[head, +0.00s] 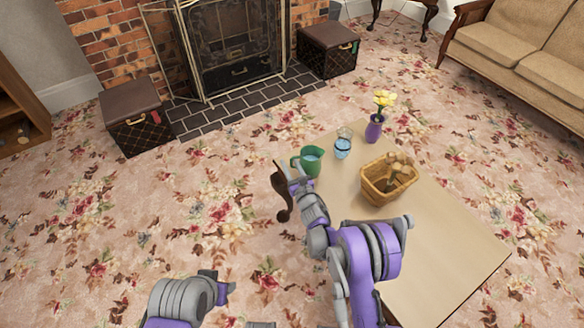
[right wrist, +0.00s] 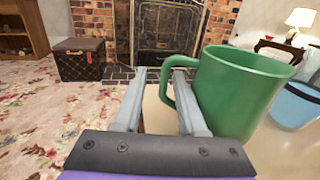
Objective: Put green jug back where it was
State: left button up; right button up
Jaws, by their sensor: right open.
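The green jug (head: 307,160) stands upright near the far left corner of the wooden table (head: 440,245). That gripper is open. Its right finger overlaps the handle loop, and the handle's outer edge shows between the fingers. In the head view my right gripper (head: 294,174) is at the jug's left side. My left arm shows at the bottom, but its gripper is not clearly in view.
A glass with blue content (head: 342,148) stands just right of the jug. A purple vase with yellow flowers (head: 374,130) and a wicker basket (head: 388,180) are also on the table. The table's near right part is clear.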

jog(key=shift+s+d+r, duration=0.1)
jog(key=shift+s+r, duration=0.05)
jog(key=shift+s, duration=0.05)
jog(key=shift+m, duration=0.3)
jog(key=v, duration=0.3)
jog(key=p+v, duration=0.1)
jog(key=v, duration=0.7)
jog(key=shift+s+d+r, duration=0.15)
jog(key=shift+d+r, duration=0.2)
jog(key=s+d+r+m+g+h, duration=0.2)
jog(key=s+d+r+m+h, duration=0.15)
jog(key=d+r+m, duration=0.5)
jog(key=s+d+r+m+g+h, duration=0.2)
jog(key=d+r+m+h, duration=0.3)
jog(key=m, duration=0.7)
jog(key=s+d+m+g, duration=0.2)
jog(key=s+m+g, duration=0.2)
jog(key=s+m, duration=0.6)
jog(key=s+d+m+g+y, duration=0.1)
jog(key=s+m+g, duration=0.3)
jog(key=s+m, duration=0.6)
jog(key=s+d, duration=0.1)
jog(key=s, duration=0.9)
jog(key=shift+f, duration=0.3)
